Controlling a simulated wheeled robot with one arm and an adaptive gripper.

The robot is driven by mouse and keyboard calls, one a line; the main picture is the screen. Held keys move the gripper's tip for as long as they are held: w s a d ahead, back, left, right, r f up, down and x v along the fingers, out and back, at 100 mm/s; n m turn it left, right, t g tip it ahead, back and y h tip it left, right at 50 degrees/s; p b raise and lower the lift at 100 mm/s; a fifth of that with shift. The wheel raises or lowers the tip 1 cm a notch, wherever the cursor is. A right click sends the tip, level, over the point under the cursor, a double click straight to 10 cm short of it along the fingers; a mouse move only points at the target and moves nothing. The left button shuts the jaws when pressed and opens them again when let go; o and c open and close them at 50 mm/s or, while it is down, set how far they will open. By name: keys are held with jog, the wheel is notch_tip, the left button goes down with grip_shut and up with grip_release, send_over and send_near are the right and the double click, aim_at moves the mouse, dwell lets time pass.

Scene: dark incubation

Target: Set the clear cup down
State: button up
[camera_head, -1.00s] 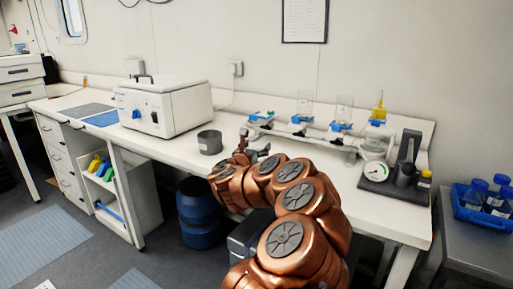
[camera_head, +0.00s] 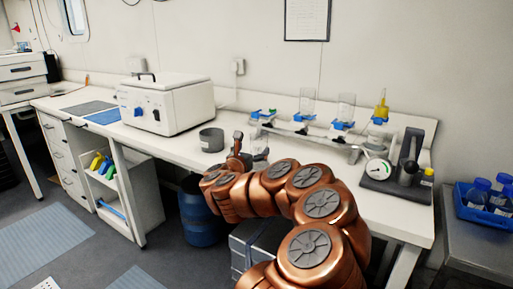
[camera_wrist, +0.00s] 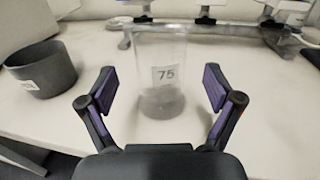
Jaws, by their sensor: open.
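The clear cup (camera_wrist: 160,75) with a white label reading 75 stands upright on the white bench (camera_wrist: 250,125), its base on the bench top. It also shows faintly in the head view (camera_head: 260,152), just right of my gripper (camera_head: 238,146). In the wrist view my gripper (camera_wrist: 159,92) has its two purple-padded fingers spread wide, one on each side of the cup, with clear gaps. Nothing is held.
A dark grey pot (camera_head: 211,140) stands left of the cup. A rack (camera_head: 305,130) with clear vessels and blue clamps runs behind. A white boxy machine (camera_head: 166,104) is at the left; a dial on a dark base (camera_head: 376,170) is at the right.

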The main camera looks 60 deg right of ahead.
jog(key=v, duration=0.6)
jog(key=shift+a+b, duration=0.3)
jog(key=shift+b, duration=0.1)
